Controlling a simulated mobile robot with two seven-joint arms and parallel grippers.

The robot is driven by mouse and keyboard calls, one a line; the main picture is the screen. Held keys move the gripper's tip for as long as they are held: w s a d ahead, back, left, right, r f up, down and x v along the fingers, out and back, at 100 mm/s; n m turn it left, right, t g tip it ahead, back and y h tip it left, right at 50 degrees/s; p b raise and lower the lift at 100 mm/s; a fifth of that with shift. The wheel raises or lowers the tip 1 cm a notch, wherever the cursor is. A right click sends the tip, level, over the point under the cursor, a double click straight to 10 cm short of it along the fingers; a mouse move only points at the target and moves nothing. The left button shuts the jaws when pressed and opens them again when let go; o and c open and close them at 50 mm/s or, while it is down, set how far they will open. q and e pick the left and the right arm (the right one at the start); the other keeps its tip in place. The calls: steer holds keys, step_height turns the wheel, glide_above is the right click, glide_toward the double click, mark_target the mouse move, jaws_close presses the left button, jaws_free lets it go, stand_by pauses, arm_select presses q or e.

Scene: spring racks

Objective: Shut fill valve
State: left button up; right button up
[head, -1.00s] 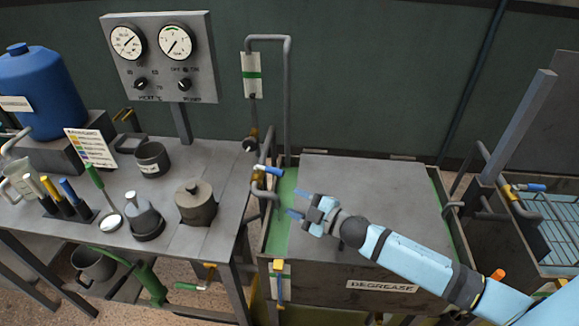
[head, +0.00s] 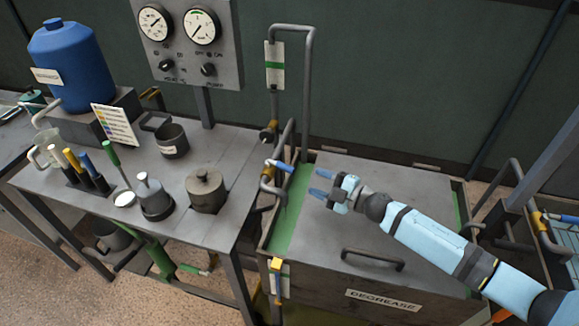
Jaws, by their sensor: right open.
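A valve with a blue lever (head: 280,165) sits on the bent grey pipe at the back left corner of the tank labelled DEGREASE (head: 330,277). The lever points right, toward my gripper. My right gripper (head: 321,182) is open and empty above the left part of the tank's lid (head: 400,215). Its blue fingers point left, to the right of the lever and apart from it. My left gripper is out of view.
A grey bench (head: 110,213) on the left bears a blue drum (head: 75,75), a dark pot (head: 205,190) and hand tools. A gauge panel (head: 190,45) stands behind it. A lid handle (head: 372,260) lies below my right arm. A second tank (head: 565,240) is at right.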

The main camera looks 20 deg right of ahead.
mark_target(288, 166)
steer(key=p+x, duration=0.1)
steer(key=x, duration=0.9)
steer(key=shift+d, duration=0.1)
steer(key=shift+c, duration=0.3)
